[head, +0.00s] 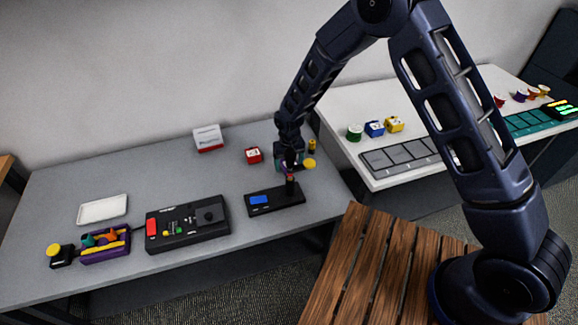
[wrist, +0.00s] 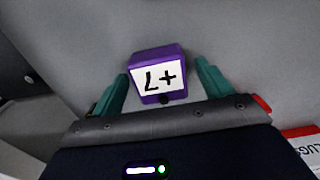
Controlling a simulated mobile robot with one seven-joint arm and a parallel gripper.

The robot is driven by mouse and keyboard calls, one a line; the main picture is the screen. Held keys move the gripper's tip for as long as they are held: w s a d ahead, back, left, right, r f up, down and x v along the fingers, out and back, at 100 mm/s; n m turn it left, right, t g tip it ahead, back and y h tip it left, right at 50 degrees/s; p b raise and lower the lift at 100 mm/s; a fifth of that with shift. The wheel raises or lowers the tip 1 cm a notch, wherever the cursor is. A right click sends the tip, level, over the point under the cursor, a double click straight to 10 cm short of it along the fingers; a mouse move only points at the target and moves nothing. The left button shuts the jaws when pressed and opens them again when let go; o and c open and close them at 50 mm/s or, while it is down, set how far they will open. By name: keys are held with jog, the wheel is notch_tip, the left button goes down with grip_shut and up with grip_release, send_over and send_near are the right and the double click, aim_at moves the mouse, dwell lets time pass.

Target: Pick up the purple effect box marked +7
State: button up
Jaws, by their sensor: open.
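The purple effect box (wrist: 139,59) has a white face with a black "+7", which appears upside down in the wrist view. It sits on a grey surface. My gripper (wrist: 160,70) is open, with one teal finger on each side of the box. A gap shows between the box and the right finger; the left finger is closer, and I cannot tell whether it touches. In the head view my gripper (head: 293,164) is low over the right part of the grey desk (head: 165,175). The box cannot be made out there behind my arm and gripper.
A black console (head: 187,223), a purple tray (head: 106,245) and a white tray (head: 102,209) lie left. A white table (head: 350,103) stands right.

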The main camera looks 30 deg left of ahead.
jog(key=shift+f, duration=0.2)
jog(key=c, duration=1.1)
jog(key=shift+r, duration=0.1)
jog(key=shift+c, duration=0.2)
